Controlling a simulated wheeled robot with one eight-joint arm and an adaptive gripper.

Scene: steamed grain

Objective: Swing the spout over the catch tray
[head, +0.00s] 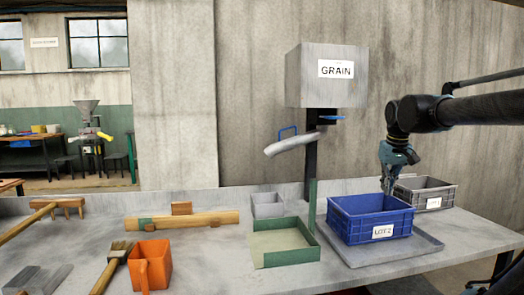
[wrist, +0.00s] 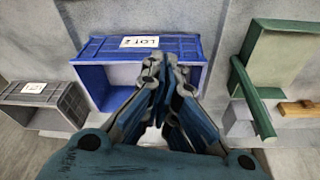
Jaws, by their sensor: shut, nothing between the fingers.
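The spout (head: 291,144) is a grey tube with a blue handle (head: 288,131), below the grey GRAIN hopper (head: 298,75). It points left from the dark post, its outer end tipped slightly down. Below it are a green-rimmed tray (head: 292,257) and a small grey box (head: 267,206). A flat grey tray (head: 385,256) lies under the blue LOT 2 crate (head: 365,231). I cannot tell which tray is the catch tray. My gripper (head: 389,189) is shut and empty, pointing down around the back right of the blue crate, well right of the spout. It also shows in the wrist view (wrist: 165,72).
A grey crate (head: 430,198) stands right of the blue crate (head: 340,226). The post (head: 311,170) rises between spout and gripper. An orange scoop (head: 152,265), brush (head: 115,262) and wooden pieces (head: 182,221) lie at left. The air between post and gripper looks clear.

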